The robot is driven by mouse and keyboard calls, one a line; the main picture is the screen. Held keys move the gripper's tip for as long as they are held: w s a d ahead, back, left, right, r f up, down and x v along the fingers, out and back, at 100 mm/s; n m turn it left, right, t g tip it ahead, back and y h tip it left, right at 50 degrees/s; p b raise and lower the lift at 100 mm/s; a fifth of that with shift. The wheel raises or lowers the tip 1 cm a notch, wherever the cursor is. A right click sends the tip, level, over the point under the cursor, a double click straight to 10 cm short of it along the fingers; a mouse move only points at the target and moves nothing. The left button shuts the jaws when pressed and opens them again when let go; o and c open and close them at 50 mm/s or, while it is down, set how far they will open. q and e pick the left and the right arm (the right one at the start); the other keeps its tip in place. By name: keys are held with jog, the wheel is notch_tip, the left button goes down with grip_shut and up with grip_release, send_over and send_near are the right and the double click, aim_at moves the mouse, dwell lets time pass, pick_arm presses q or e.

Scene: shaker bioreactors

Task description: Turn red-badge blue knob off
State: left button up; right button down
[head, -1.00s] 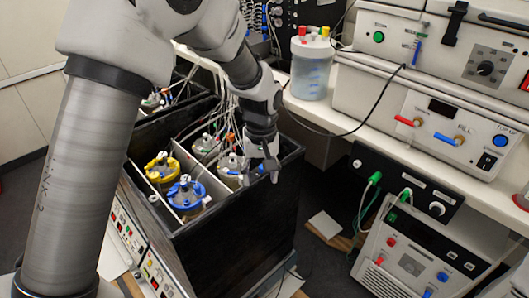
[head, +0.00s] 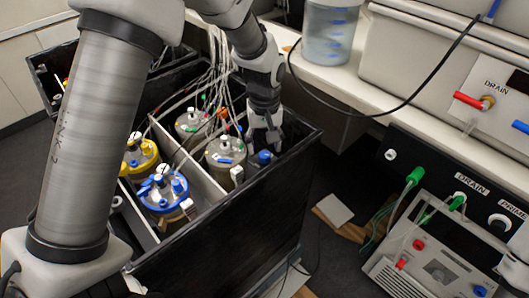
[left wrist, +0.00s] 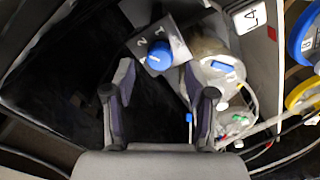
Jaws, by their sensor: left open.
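A blue knob (left wrist: 160,55) sits on a grey plate marked 1 and 2 in the left wrist view. In the head view the blue knob (head: 264,157) shows in the near right corner of the black tub (head: 255,215). A small red badge (left wrist: 272,33) is beside a white label reading L4 (left wrist: 250,17). My left gripper (left wrist: 158,80) is open and empty, its fingers spread below the knob in the wrist picture and apart from it. In the head view my left gripper (head: 262,138) points down just above the knob.
Grey-lidded vessels (head: 226,150) with tubes stand close left of the gripper. Blue-lidded (head: 162,190) and yellow-lidded (head: 139,158) vessels stand farther left. The tub's right wall is close to the gripper. A bench with instruments (head: 440,60) stands right.

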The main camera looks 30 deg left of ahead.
aim_at(264, 154)
pick_arm(q)
notch_tip(264, 154, down, 4)
jog(key=shift+w+r, duration=0.1)
jog(key=shift+r, duration=0.15)
jog(key=shift+r, duration=0.1)
jog(key=c, duration=0.3)
grip_shut()
